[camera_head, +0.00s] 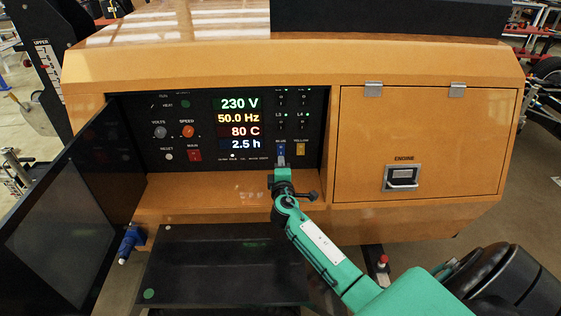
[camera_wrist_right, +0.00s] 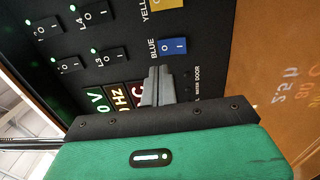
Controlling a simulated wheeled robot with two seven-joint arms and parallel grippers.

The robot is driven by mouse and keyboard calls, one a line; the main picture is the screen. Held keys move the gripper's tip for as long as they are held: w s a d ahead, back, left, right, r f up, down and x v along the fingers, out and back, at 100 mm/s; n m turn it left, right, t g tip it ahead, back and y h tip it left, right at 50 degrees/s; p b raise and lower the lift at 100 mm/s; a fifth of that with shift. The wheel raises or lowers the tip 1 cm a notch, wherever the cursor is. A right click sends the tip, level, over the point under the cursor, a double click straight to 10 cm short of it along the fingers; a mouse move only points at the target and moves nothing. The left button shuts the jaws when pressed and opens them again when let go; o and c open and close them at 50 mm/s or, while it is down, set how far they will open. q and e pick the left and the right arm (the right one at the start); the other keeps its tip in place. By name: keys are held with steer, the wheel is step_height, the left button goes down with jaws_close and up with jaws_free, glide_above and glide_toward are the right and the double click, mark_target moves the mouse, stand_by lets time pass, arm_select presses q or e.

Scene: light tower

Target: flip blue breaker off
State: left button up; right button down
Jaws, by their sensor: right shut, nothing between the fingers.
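The blue breaker (camera_head: 281,148) is a small rocker under the label BLUE at the lower right of the black control panel. It shows larger in the right wrist view (camera_wrist_right: 173,46), with its O and I marks readable; I cannot tell which side is pressed. My right gripper (camera_head: 281,162) is shut and empty. It is just below the breaker in the head view, and its closed fingertips (camera_wrist_right: 155,72) lie close to the breaker's edge in the wrist view. Contact cannot be told. My left gripper is not in view.
The yellow breaker (camera_head: 299,149) is right beside the blue one. Several black light switches (camera_wrist_right: 95,15) are above. The lit readouts (camera_head: 238,124) and a red main switch (camera_head: 194,155) are to the left. An open dark door (camera_head: 70,220) stands left; the orange engine hatch (camera_head: 430,140) is closed.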

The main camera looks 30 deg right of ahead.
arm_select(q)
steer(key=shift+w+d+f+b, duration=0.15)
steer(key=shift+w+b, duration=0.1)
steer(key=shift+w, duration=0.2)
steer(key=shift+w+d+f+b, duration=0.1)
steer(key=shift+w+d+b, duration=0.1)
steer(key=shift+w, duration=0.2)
arm_select(e)
steer(key=v, duration=0.7)
steer(key=shift+r, duration=0.55)
steer(key=shift+s+a, duration=0.15)
steer(key=shift+s, duration=0.1)
